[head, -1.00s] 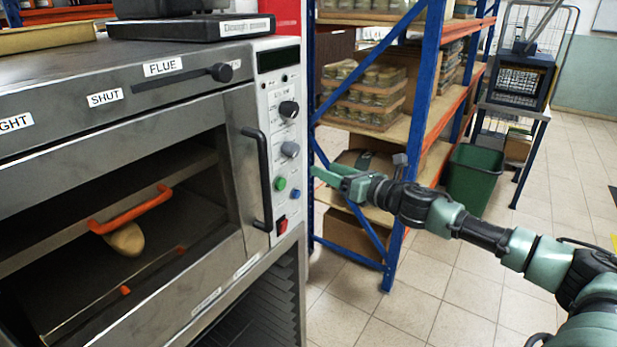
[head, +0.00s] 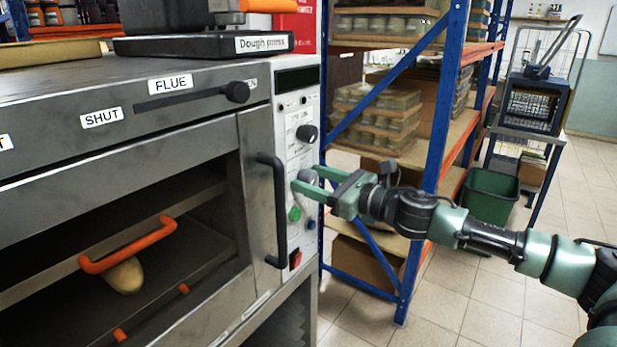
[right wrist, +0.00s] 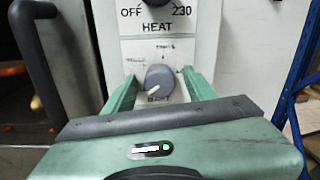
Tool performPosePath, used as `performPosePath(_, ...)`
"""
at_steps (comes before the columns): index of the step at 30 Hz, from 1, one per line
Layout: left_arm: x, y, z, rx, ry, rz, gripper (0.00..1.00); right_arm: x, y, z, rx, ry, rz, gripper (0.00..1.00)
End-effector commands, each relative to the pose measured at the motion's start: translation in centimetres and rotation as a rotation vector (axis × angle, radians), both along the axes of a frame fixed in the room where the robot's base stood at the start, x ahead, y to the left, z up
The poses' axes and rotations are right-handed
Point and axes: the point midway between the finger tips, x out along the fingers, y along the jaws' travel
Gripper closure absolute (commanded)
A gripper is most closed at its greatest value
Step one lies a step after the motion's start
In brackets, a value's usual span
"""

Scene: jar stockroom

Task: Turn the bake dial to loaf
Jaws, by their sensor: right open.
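The bake dial, a grey round knob (right wrist: 159,79) with a pale pointer, shows in the right wrist view on the oven's light control panel (right wrist: 213,48). Its pointer aims down and left. Small lettering around it is too blurred or covered to read fully. My right gripper (right wrist: 158,84) is open, with one green finger on each side of the knob; I cannot tell whether they touch it. In the head view the gripper (head: 309,179) reaches the panel from the right, at the grey knob below a black knob (head: 307,133). My left gripper is not in view.
The oven's black door handle (head: 272,210) stands out just left of the panel. Green (head: 294,214) and blue (head: 311,224) buttons and a red switch (head: 295,259) sit below the dial. A blue-posted shelf rack (head: 440,110) stands behind my right arm.

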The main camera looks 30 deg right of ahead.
Motion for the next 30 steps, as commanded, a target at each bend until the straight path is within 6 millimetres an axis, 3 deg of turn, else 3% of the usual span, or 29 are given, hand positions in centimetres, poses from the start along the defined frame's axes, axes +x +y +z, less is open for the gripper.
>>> performPosePath(4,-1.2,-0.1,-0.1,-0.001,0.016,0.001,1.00,0.0,0.0,0.0,0.001,0.000,0.000,0.44)
performPosePath(5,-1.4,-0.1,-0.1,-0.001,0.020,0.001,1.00,0.0,0.0,0.0,0.001,0.000,0.000,0.50)
performPosePath(10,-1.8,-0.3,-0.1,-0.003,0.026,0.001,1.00,0.0,0.0,0.0,0.001,0.000,0.000,0.97)
performPosePath(11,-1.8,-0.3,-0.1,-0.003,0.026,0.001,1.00,0.0,0.0,0.0,0.001,0.000,0.000,1.00)
performPosePath(20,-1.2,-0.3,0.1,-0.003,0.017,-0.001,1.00,0.0,0.0,0.0,0.031,0.012,-0.001,1.00)
performPosePath(30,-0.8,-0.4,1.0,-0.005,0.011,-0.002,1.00,0.0,0.0,0.2,0.225,0.094,-0.002,1.00)
